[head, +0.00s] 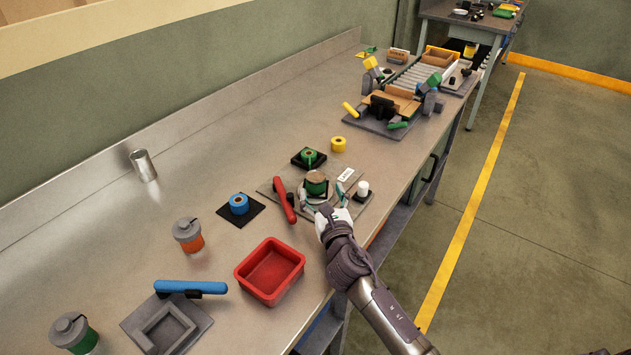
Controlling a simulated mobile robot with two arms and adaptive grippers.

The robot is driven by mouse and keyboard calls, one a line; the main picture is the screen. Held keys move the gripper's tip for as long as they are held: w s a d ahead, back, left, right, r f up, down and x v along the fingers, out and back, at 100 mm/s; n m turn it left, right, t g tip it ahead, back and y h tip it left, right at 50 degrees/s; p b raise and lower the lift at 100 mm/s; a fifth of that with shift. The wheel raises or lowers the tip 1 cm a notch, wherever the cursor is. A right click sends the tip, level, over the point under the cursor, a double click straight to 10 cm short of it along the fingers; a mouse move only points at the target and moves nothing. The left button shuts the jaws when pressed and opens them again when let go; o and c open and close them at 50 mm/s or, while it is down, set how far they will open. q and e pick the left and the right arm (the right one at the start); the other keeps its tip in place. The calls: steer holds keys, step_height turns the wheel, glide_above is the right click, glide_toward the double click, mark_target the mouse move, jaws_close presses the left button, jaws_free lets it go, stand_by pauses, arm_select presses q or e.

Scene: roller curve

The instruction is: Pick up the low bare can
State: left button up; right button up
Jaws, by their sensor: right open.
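A bare silver metal can (143,166) stands on the bench at the left, near the back wall strip. It is the only unlabelled metal can that I can make out. My right gripper (322,190) is open, well to the right of that can. I cannot tell whether the fingers touch the green can. My left gripper is not in view.
A red tray (270,270), a red-handled tool (284,200) and a blue tape roll (239,204) lie nearby. Lidded orange (190,240) and green (77,340) jars stand at the left front. A roller section (413,75) stands farther back. Bench around the silver can is clear.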

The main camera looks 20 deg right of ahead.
mark_target(318, 182)
steer(key=shift+w+d, duration=0.1)
steer(key=shift+w, duration=0.65)
steer(key=w, duration=0.4)
steer(key=shift+w+d, duration=0.1)
steer(key=shift+w, duration=0.5)
steer(key=shift+s, duration=0.1)
steer(key=shift+c, duration=1.7)
steer(key=c, duration=1.1)
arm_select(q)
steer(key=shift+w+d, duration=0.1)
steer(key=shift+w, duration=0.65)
arm_select(e)
steer(key=shift+r, duration=0.1)
